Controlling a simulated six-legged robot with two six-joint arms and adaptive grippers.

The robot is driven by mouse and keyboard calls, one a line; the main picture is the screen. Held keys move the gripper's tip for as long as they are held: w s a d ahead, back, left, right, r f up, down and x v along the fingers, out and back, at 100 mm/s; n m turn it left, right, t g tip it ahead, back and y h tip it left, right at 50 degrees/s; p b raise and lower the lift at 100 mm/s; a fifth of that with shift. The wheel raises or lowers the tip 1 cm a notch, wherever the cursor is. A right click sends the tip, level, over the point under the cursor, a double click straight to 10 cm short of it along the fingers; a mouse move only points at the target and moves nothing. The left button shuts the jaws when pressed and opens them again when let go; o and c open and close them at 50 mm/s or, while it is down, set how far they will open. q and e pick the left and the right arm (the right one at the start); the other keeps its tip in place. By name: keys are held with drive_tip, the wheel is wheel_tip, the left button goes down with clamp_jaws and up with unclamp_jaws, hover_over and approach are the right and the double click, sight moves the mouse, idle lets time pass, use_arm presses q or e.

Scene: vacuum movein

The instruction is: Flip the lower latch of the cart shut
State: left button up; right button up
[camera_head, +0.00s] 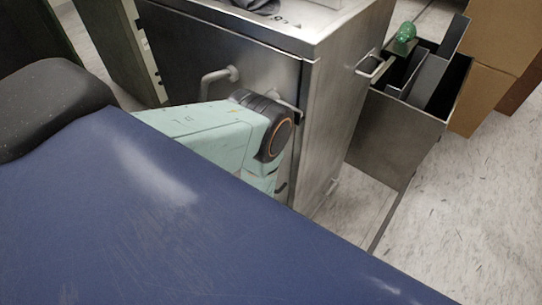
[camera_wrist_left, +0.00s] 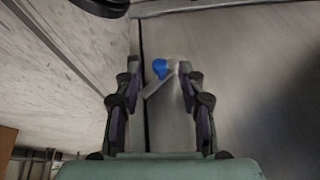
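The metal cart (camera_head: 225,55) stands with its front door facing me and a grey bar handle (camera_head: 218,80) on that door. In the left wrist view, a small latch (camera_wrist_left: 157,86) with a grey lever and a round blue part (camera_wrist_left: 159,68) sits by the seam at the door's edge. The lever is tilted. My left gripper (camera_wrist_left: 159,65) is open, its two fingers on either side of the latch; I cannot tell whether they touch it. My right gripper is not in view.
Cardboard boxes (camera_head: 497,60) stand at the upper right. The speckled floor (camera_head: 470,215) at right is clear.

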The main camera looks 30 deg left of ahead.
use_arm(q)
drive_tip(key=shift+w+f, duration=0.2)
drive_tip(key=shift+f, duration=0.25)
clamp_jaws()
idle(0.6)
